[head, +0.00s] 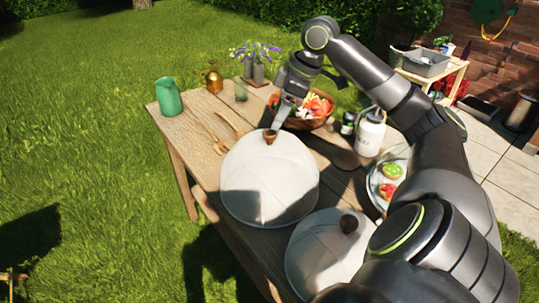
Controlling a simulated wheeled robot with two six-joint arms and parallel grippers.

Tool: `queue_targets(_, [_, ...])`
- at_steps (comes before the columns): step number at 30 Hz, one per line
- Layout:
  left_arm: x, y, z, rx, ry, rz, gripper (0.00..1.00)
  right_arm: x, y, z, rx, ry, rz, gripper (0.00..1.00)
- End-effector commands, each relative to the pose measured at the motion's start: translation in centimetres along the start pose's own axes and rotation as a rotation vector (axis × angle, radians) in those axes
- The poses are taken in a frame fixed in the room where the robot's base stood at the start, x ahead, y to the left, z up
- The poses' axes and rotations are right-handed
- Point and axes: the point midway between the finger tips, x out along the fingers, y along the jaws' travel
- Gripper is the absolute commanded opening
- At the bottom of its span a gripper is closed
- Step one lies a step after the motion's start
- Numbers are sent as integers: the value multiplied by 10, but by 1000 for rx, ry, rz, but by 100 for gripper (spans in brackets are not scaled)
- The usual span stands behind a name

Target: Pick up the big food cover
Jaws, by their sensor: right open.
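Two pale domed food covers with brown knobs are on the wooden table. The big food cover (268,182) looks like the one in the middle. Its knob (269,137) shows at its far side. The other cover (318,258) is nearer to me, partly hidden behind my right arm. My right gripper (277,125) is open and points down just above the big cover's knob. I cannot tell whether the fingers touch or straddle the knob. My left gripper is not in view.
Behind the gripper is a bowl of salad (318,108). To its right are a white jug (370,132) and a plate of food (378,190). Flowers (256,62) stand at the back.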

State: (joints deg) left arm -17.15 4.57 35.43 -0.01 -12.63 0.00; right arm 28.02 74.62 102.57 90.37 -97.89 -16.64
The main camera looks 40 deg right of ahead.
Motion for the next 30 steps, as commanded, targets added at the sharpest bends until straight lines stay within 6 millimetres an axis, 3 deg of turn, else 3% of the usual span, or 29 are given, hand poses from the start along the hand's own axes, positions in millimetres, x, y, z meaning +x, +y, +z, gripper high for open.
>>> queue_targets(5, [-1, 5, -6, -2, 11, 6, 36, 10, 0, 0, 0, 0, -1, 56])
queue_targets(15, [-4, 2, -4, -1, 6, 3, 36, 53, -1, 2, 0, 1, -2, 56])
queue_targets(24, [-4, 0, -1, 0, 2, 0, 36, 58, -1, 2, 0, 0, 1, 56])
queue_targets(30, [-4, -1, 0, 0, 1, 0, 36, 57, -1, 2, 0, 0, 1, 31])
